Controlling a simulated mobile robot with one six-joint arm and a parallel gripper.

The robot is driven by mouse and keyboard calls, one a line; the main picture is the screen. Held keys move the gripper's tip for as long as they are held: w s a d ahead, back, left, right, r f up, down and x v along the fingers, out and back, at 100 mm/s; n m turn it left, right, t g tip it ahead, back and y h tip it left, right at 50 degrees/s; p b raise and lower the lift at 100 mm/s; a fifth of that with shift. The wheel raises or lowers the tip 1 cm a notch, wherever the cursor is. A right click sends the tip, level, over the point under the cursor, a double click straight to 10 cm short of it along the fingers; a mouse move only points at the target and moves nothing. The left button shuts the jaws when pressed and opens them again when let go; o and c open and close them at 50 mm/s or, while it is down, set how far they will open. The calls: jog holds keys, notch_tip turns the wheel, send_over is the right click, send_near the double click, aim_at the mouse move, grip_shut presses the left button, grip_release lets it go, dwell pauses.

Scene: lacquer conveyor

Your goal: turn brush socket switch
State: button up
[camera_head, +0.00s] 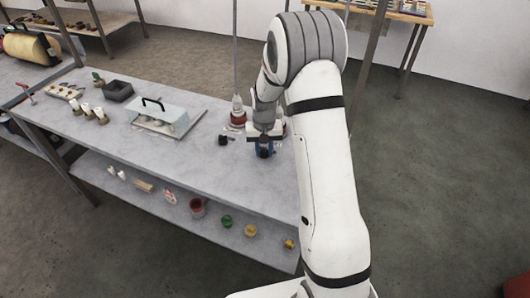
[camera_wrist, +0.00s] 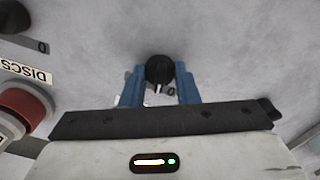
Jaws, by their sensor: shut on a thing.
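A round black switch knob (camera_wrist: 159,69) with a white pointer mark sits on the grey table top in the wrist view. A "0" mark is printed just to its lower right. My gripper (camera_wrist: 160,82) has its two blue fingers on either side of the knob, shut on it. In the head view my gripper (camera_head: 264,151) reaches down to the table near its right end, and it hides the knob there. Any lettering naming this switch is hidden or not readable.
Another black knob (camera_head: 222,140) stands left of my gripper. A "DISCS" label (camera_wrist: 25,73) and a red-and-white part (camera_wrist: 24,110) lie at the wrist view's left. A clear-covered box (camera_head: 160,119) stands further left on the table (camera_head: 200,170). A lower shelf (camera_head: 150,205) holds jars.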

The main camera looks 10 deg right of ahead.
aim_at(264, 150)
jog(key=shift+s+f+n+b, duration=0.1)
jog(key=shift+n+b, duration=0.55)
jog(key=shift+n, duration=0.95)
jog(key=o, duration=1)
jog(key=shift+r+b, duration=0.4)
jog(key=shift+r, duration=3.6)
